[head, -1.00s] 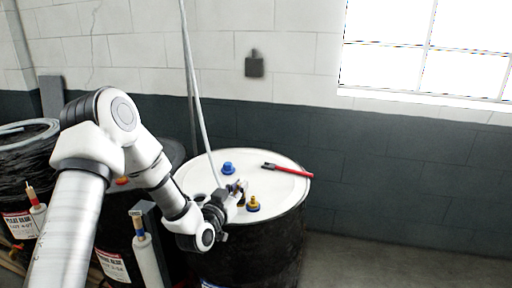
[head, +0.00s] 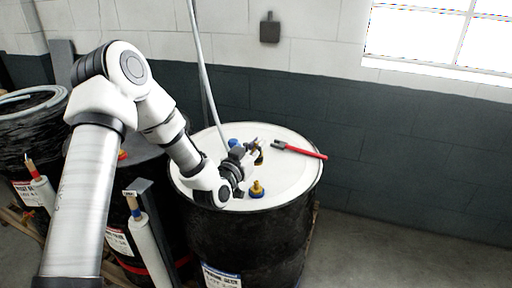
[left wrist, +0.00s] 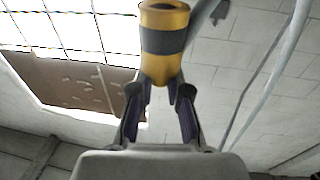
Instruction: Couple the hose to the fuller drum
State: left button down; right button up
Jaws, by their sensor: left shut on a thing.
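A dark drum (head: 250,245) with a white lid (head: 292,172) stands right of my left arm. My left gripper (head: 254,149) is above the lid, behind and above that fitting. It is shut on a brass coupling with a black band (head: 259,158). The coupling (left wrist: 163,42) shows large between the fingers (left wrist: 160,95) in the left wrist view. The grey hose (head: 204,75) hangs from above, down behind the gripper; its lower end is hidden. My right gripper is not in view.
A blue cap (head: 234,143) and a red-handled tool (head: 301,150) are on the lid. A second dark drum (head: 116,190) is partly hidden behind my left arm, and a wrapped one (head: 22,140) stands farther left. Upright pale tubes (head: 149,240) stand before them. Floor to the right is clear.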

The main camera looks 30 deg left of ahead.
aim_at(256, 163)
pick_arm(q)
jog(key=shift+f+t+b, duration=0.3)
jog(key=shift+f+b, duration=0.15)
jog(key=shift+b, duration=0.05)
jog(key=shift+s+d+f+b, duration=0.1)
jog(key=shift+s+f+b, duration=0.15)
jog(key=shift+f+b, duration=0.15)
notch_tip(256, 163, down, 4)
jog(key=b, duration=0.3)
jog(key=shift+s+r, duration=0.1)
jog(key=shift+r, duration=0.15)
jog(key=shift+f+b, duration=0.3)
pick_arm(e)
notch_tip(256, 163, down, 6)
pick_arm(q)
jog(key=shift+s+r, duration=0.1)
jog(key=shift+r, duration=0.05)
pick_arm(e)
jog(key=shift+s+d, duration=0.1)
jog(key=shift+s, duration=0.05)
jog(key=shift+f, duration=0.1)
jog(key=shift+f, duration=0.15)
